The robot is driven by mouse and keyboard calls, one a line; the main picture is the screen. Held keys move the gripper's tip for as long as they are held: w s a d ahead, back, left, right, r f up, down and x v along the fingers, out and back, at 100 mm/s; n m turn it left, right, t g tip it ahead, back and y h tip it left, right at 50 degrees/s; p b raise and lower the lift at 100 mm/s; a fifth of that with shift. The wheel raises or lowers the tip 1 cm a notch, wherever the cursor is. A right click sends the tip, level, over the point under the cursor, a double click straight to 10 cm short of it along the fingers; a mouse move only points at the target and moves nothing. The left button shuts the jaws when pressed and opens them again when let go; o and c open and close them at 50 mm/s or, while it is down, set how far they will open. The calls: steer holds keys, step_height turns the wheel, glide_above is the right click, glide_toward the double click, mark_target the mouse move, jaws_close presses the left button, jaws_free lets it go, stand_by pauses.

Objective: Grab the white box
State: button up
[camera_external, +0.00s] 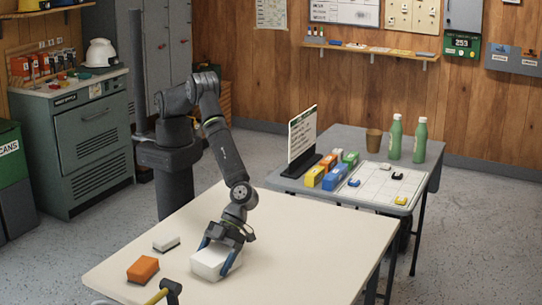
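The white box (208,264) lies on the cream table in front of my arm. My gripper (217,257) points down over it, with its two blue fingers apart and the box between them. One finger is at the box's far left edge and the other at its right side. I cannot tell whether the fingers press on the box. The box appears to rest on the table; its right end is partly hidden by a finger.
On the cream table (310,260), a small white block with a dark base (166,244), an orange block (143,269) and a yellow-handled hammer (160,294) lie left of the box. The table's right side is clear. A grey table (345,136) with bottles and blocks stands behind.

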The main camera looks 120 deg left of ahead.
steer(key=c, duration=0.5)
steer(key=shift+r, duration=0.15)
